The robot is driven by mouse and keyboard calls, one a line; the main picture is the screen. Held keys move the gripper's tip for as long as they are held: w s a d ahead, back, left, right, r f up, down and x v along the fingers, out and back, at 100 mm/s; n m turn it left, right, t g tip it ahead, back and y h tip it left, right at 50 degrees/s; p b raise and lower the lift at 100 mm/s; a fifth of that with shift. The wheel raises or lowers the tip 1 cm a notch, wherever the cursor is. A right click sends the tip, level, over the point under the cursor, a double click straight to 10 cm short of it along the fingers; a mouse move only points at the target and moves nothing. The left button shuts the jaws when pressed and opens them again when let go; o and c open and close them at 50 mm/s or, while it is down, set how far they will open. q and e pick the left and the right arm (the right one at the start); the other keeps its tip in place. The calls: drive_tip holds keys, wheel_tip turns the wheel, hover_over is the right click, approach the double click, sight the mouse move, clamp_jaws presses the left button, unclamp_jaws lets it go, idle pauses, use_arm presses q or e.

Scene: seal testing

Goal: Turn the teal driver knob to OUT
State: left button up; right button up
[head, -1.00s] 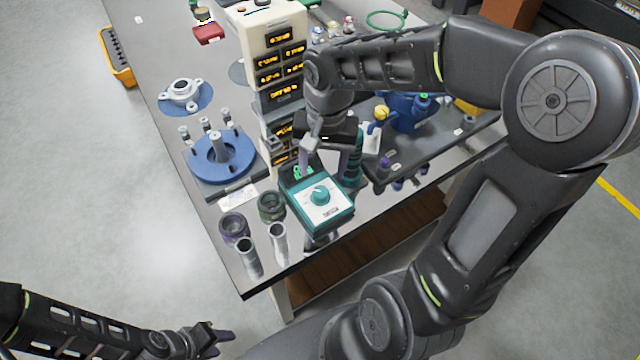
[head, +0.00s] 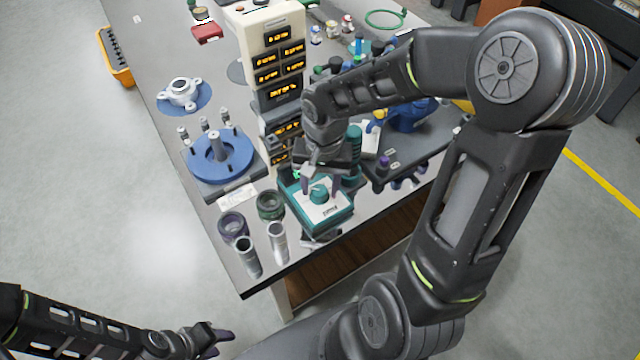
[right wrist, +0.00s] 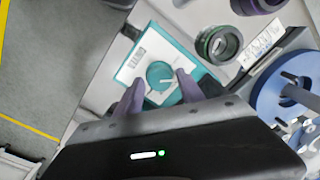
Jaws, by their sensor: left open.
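The teal driver knob (head: 319,195) sits on the white face of a teal driver box (head: 334,225) near the table's front edge. It also shows in the right wrist view (right wrist: 159,73), with a pale pointer mark on it. My right gripper (head: 323,189) is above the box, its fingers pointing down at the knob. In the right wrist view its two purple fingers (right wrist: 157,88) are apart, one on each side of the knob; I cannot tell if they touch it. The dial's lettering is too small to read. My left gripper (head: 222,341) is open and empty, low at the left, off the table.
A cream tower with amber displays (head: 271,50) stands behind the box. Dark and green rings (head: 270,205) and metal cylinders (head: 247,257) stand left of it. A blue round fixture (head: 220,158) is further left. A dark tray with bottles (head: 425,151) is at the right.

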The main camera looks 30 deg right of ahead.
clamp_jaws()
drive_tip(key=shift+n, duration=0.5)
drive_tip(key=n, duration=0.3)
drive_tip(key=shift+w+n+p, duration=0.1)
drive_tip(key=shift+n+p, duration=0.25)
drive_tip(key=shift+n, duration=1.65)
drive_tip(key=shift+o, duration=1.3)
unclamp_jaws()
drive_tip(key=shift+r, duration=0.1)
